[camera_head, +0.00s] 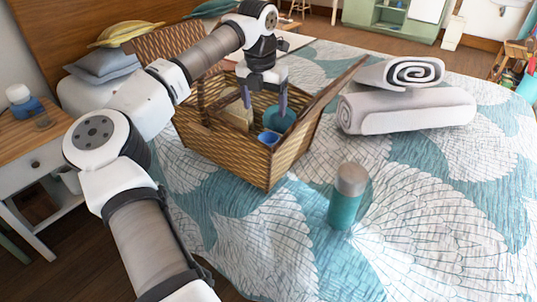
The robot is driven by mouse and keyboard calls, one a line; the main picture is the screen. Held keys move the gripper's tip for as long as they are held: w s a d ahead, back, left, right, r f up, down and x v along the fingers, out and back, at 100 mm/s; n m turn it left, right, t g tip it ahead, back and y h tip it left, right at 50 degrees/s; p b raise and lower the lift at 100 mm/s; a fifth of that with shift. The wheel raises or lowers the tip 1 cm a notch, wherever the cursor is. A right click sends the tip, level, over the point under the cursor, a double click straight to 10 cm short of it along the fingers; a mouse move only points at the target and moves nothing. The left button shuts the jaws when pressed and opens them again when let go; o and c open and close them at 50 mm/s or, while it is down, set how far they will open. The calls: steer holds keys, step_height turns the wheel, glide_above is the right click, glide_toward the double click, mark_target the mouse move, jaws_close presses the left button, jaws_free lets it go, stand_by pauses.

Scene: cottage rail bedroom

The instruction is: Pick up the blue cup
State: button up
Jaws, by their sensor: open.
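A small blue cup (268,139) sits inside the wicker basket (213,146) on the bed, close to the basket's front wall. Only its upper part shows above the wall. My gripper (264,103) points down into the basket, open, with its two fingers apart. It is above and behind the cup in the picture. I see nothing held between the fingers. A teal round thing (279,119) lies in the basket by the right finger, and a beige item (237,112) lies by the left finger.
The basket's raised lid or flap (332,92) slants up at its right. A teal bottle with a grey cap (346,197) stands on the bed in front. Rolled towels (408,108) lie at the right. A nightstand (30,145) is at the left.

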glide_above(269, 142)
steer(key=s, duration=0.2)
steer(key=f, duration=0.8)
steer(key=shift+a+f, duration=0.15)
steer(key=shift+a, duration=0.2)
steer(key=f, duration=0.5)
steer(key=shift+d+f, duration=0.1)
steer(key=shift+d, duration=0.25)
steer(key=c, duration=1.1)
steer(key=shift+o, duration=0.2)
